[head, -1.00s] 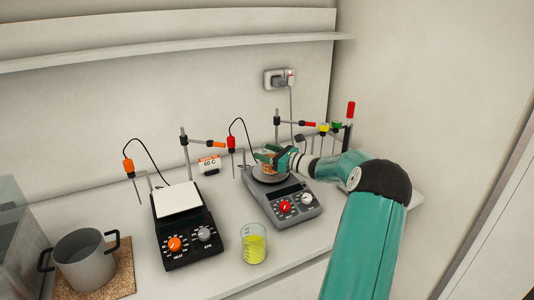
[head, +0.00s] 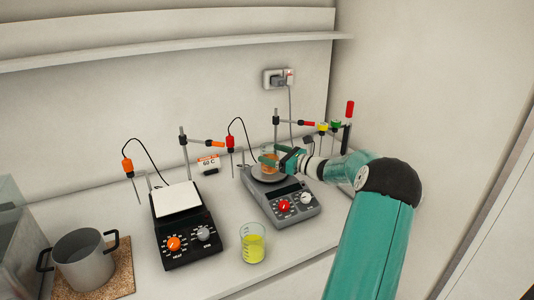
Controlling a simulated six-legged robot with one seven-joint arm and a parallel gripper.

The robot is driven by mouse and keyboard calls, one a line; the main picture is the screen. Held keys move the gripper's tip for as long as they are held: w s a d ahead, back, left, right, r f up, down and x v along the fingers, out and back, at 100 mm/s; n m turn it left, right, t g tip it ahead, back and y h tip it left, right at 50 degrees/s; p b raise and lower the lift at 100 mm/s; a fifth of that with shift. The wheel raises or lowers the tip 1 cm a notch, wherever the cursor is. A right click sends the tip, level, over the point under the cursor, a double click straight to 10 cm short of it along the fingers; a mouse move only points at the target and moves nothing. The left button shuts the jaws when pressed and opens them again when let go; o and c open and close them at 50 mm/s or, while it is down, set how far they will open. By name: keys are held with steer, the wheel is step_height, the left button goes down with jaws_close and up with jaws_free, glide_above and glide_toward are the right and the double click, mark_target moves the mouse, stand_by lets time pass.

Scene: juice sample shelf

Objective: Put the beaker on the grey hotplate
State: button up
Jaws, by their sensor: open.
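A small glass beaker with orange contents (head: 269,155) stands upright on the round plate of the grey hotplate (head: 287,212). My gripper (head: 276,159) is open at the beaker's right side, with its green fingers close around or beside the glass. I cannot tell whether a finger touches it. The fingers partly cover the beaker and the plate. Another glass beaker, with yellow liquid (head: 252,245), stands on the bench in front, left of the grey hotplate.
A black hotplate with a white top (head: 181,224) stands to the left. A grey pot (head: 84,262) sits on a cork mat (head: 122,277) at the far left. Stands with clamps and probes rise behind both hotplates. A 60 C sign (head: 208,162) stands between them.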

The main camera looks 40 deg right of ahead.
steer(key=v, duration=0.8)
steer(key=shift+s, duration=0.4)
steer(key=shift+d, duration=0.1)
